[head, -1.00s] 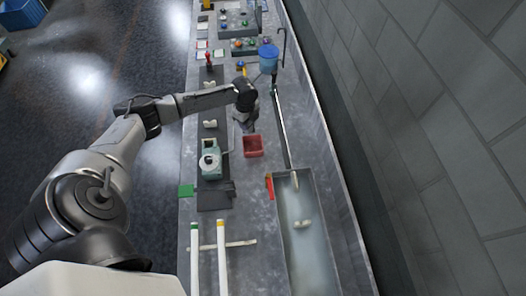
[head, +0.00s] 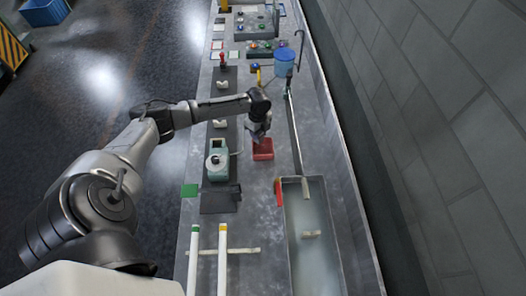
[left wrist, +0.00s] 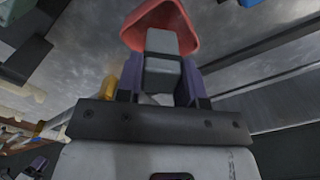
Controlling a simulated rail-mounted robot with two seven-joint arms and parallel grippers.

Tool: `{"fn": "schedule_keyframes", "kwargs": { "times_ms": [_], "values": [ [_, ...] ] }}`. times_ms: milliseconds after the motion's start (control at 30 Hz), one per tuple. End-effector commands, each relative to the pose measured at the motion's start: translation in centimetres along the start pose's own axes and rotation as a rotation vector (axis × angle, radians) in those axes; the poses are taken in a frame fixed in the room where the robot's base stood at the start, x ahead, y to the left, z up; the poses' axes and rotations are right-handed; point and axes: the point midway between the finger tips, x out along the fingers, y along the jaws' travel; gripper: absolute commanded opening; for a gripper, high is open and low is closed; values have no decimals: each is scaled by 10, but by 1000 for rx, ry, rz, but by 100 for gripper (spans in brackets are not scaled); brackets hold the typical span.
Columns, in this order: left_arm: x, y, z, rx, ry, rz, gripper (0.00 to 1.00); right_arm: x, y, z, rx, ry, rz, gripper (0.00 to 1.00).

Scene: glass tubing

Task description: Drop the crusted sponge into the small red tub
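The small red tub (head: 263,152) stands on the grey bench, right of a pale green device. My left gripper (head: 258,137) is at the tub's far edge, pointing down and partly covering it. In the left wrist view the left gripper (left wrist: 161,78) has its two purple fingers against the sides of a grey block, which I take to be the crusted sponge (left wrist: 163,44). The red tub (left wrist: 160,17) shows just beyond the block, its rim partly hidden. The sponge cannot be made out in the head view. My right gripper is not in view.
The pale green device (head: 217,160) stands left of the tub. A long trough (head: 312,265) with a red piece at its corner lies nearer. A blue container (head: 284,62) stands farther back by a hooked rod. White tubes (head: 222,262) lie in front.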

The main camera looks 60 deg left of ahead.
Motion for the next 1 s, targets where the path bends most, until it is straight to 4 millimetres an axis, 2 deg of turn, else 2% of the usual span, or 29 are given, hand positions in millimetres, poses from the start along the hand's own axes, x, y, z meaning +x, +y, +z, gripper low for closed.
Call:
{"fn": "schedule_keyframes", "kwargs": {
  "times_ms": [33, 300, 600, 767, 1000],
  "values": [
    [0, 0, 0, 0, 0, 0, 40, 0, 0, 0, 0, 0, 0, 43],
    [0, 0, 0, 0, 0, 0, 64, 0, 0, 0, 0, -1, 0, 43],
    [-4, 0, 0, 0, 0, -1, 64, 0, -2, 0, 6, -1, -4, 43],
    [-25, -1, 0, 2, 0, -3, 64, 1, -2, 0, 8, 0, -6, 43],
    [-73, -1, 0, 1, -1, -4, 64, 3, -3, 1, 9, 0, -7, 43]
  ]
}}
